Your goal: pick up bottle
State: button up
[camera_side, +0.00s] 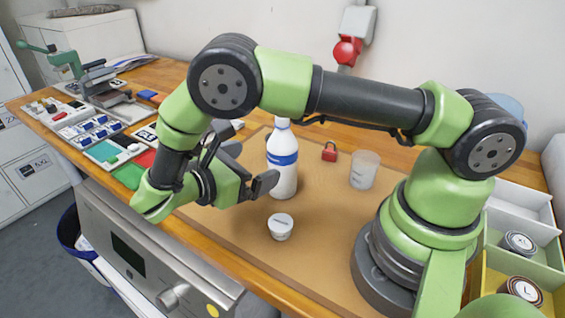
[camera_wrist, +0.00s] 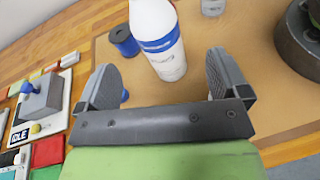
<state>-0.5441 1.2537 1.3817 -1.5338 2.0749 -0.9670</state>
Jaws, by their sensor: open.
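A white bottle (camera_side: 283,172) with a blue band stands upright on the brown work mat (camera_side: 320,235) in the side view. The bottle (camera_wrist: 159,45) also shows in the wrist view, ahead of the fingers and roughly between them, with its top cut off by the frame edge. My gripper (camera_side: 250,168) is open, and its fingers point toward the bottle from the left. In the wrist view my gripper (camera_wrist: 160,80) has nothing between its fingertips. I cannot tell whether a finger touches the bottle.
A small white cup (camera_side: 280,227) stands in front of the bottle. A red padlock (camera_side: 330,152) and a translucent cup (camera_side: 364,170) are behind, to the right. A blue spool-like object (camera_wrist: 124,41) is left of the bottle in the wrist view. Trays with watch-like discs (camera_side: 520,243) lie far right.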

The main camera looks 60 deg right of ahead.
aim_at(282, 162)
jog(key=f+n+h, duration=0.1)
jog(key=f+t, duration=0.1)
jog(key=f, duration=0.1)
jog(key=f+n+t+h, duration=0.1)
jog(key=f, duration=0.1)
jog(key=shift+s+a+n+h, duration=0.3)
jog(key=shift+a, duration=0.1)
jog(key=shift+d+f, duration=0.15)
jog(key=d, duration=0.9)
jog(key=shift+s+d+r, duration=0.2)
jog(key=shift+d, duration=0.1)
jog(key=c, duration=1.2)
